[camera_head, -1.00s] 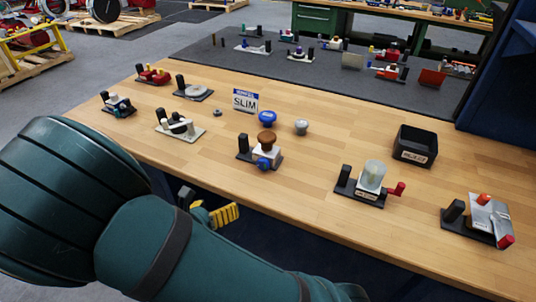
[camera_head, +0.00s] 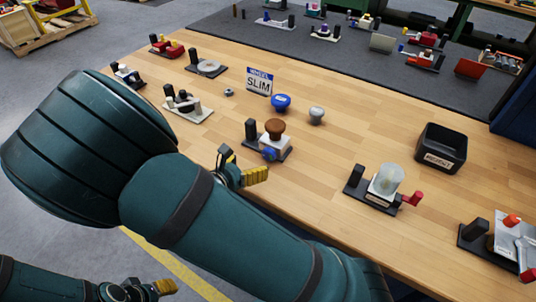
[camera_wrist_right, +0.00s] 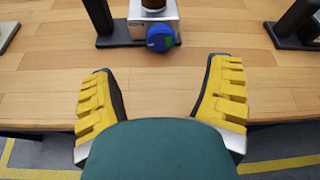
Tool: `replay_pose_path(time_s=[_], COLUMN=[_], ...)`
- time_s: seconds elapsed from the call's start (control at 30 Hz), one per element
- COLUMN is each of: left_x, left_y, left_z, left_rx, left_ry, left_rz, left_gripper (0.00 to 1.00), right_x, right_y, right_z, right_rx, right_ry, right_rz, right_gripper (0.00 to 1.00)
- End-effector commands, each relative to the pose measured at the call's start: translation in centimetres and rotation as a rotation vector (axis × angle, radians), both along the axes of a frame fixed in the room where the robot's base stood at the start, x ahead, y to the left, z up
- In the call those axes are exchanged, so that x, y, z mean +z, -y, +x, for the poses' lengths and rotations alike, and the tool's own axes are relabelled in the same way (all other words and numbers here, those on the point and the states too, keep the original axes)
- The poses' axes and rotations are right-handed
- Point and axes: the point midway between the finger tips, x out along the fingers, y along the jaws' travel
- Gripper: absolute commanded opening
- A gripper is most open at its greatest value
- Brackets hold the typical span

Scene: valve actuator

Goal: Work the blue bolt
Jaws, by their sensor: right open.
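The blue bolt (camera_head: 269,155) is a round blue knob low on the front of a small valve unit (camera_head: 274,143) with a white body, brown top knob and black base. In the right wrist view the blue bolt (camera_wrist_right: 160,38) shows at the top middle, with a green patch on its face. My right gripper (camera_wrist_right: 160,97) is open and empty, its yellow fingers spread wide, short of the bolt and apart from it. In the head view my right gripper (camera_head: 243,172) is partly hidden behind my arm, at the table's front edge. My left gripper (camera_head: 150,290) is low at the left.
A blue mushroom knob (camera_head: 281,102) and a grey knob (camera_head: 316,115) stand behind the unit. A clear-domed unit (camera_head: 386,182) with a red handle is to its right. A black bin (camera_head: 441,148) stands farther back. Bare wood (camera_wrist_right: 160,85) lies before the bolt.

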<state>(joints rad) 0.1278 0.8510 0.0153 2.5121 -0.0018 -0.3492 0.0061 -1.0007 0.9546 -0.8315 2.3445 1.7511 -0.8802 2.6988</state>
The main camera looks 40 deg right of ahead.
Motion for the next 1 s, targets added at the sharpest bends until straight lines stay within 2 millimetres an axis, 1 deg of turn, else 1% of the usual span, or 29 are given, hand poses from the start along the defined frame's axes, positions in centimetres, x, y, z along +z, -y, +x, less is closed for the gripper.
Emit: replay_pose_path(time_s=[0.03, 0.3, 0.4, 0.5, 0.67, 0.93, 0.97, 1.0], left_x=[-0.3, -1.2, -1.4, -1.5, -1.6, -1.6, -1.6, -1.6], left_y=[0.0, 0.0, 0.0, 0.0, 0.0, 0.0, 0.0, 0.0], left_z=[-0.1, 0.0, 0.1, 0.1, 0.1, 0.2, 0.2, 0.2], left_rx=[-0.002, -0.002, -0.002, -0.002, -0.002, -0.002, -0.002, -0.002], left_ry=[-0.002, 0.001, 0.002, 0.003, 0.004, 0.004, 0.004, 0.004], left_rz=[0.000, 0.000, 0.000, 0.001, 0.001, 0.001, 0.001, 0.001], left_gripper=[0.47, 0.47, 0.47, 0.47, 0.47, 0.47, 0.47, 0.47], right_x=[-0.6, -2.5, -3.0, -3.4, -3.6, -3.6, -3.6, -3.6], right_y=[1.0, 5.5, 6.8, 7.6, 8.4, 8.4, 8.4, 8.4], right_z=[0.3, 1.9, 2.4, 2.7, 3.0, 3.0, 3.0, 3.0], right_rx=[-0.006, -0.005, -0.004, -0.002, -0.001, 0.000, 0.000, 0.000], right_ry=[-0.001, -0.001, -0.001, -0.001, -0.001, 0.000, 0.000, 0.000], right_rz=[-0.001, -0.002, -0.001, 0.000, -0.001, 0.001, 0.001, 0.001], right_gripper=[0.78, 0.78, 0.78, 0.78, 0.78, 0.78, 0.75, 0.61])
